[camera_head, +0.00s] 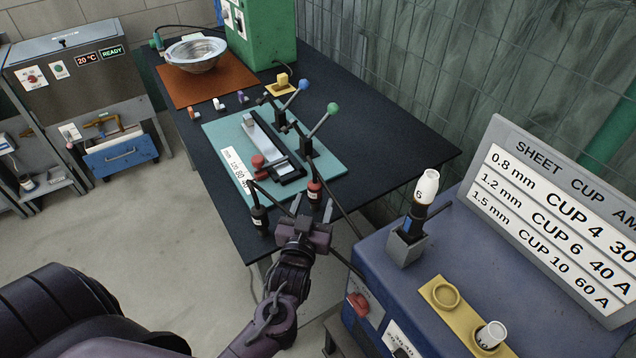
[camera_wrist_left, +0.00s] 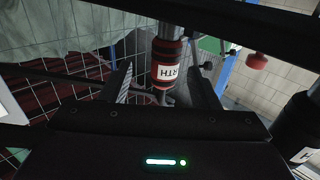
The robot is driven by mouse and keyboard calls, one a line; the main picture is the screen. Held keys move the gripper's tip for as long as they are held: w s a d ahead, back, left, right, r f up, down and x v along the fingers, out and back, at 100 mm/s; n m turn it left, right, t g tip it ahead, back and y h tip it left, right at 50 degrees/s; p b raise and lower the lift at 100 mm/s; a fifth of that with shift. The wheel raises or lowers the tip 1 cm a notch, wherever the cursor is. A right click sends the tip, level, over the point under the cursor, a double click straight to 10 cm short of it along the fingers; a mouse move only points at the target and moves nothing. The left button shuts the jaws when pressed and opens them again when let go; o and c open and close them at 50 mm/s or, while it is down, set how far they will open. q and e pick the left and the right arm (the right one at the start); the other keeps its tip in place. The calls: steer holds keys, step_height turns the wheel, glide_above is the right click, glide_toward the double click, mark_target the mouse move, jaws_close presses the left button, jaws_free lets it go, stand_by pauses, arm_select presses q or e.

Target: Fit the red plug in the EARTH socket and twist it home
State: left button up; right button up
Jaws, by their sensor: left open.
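A red-banded black plug (camera_head: 314,190) with a white label stands upright at the near edge of the dark table. In the left wrist view the red plug (camera_wrist_left: 166,68) shows label letters ending in "RTH". My left gripper (camera_head: 312,208) is open just in front of it. In the wrist view its fingers (camera_wrist_left: 160,88) lie on either side of the plug's lower part; I cannot tell whether they touch it. I cannot make out the EARTH socket for certain; a red round fitting (camera_head: 357,303) sits on the front of the blue machine (camera_head: 375,260). My right gripper is not in view.
A second black labelled plug (camera_head: 259,216) stands left of my gripper. A teal mat (camera_head: 225,140) carries a clamp with blue and green knobs. A torch in a holder (camera_head: 407,246) and a yellow tray (camera_head: 462,318) are on the machine. The table's right side is clear.

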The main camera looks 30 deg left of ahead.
arm_select(q)
steer(key=shift+r+p+x, duration=0.2)
steer(key=shift+p+x, duration=0.25)
steer(key=shift+x, duration=0.8)
steer(key=w, duration=0.1)
steer(key=w+a, duration=0.1)
steer(key=w, duration=0.1)
steer(key=shift+w+a+f+p, duration=0.3)
steer(key=shift+f+p, duration=0.1)
steer(key=c, duration=1.1)
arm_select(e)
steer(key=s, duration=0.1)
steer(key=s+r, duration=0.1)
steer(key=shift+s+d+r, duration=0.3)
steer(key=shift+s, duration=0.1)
